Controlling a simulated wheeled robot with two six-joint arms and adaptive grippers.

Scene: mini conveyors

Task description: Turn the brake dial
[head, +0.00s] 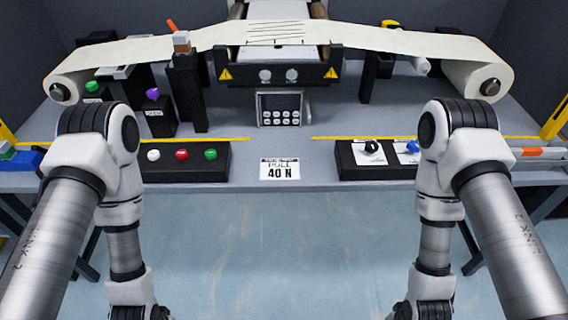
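Two dials sit on a black panel (346,174) at the right front of the grey table. One is a black knob (371,147) on a white plate. The other is a blue knob (412,146) to its right, partly hidden by my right arm. I cannot read which one is the brake dial. A white card (280,169) left of the panel reads "PULL 40 N". Both my arms hang down in front of the table. My grippers are below the picture's lower edge, so their state is hidden.
A paper web (160,47) runs between a left roll and a right roll (478,78) over a central machine with a keypad box (280,108). A left panel (215,170) carries white, red and green buttons. Yellow strips (345,137) cross the table. The front middle edge is mostly clear.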

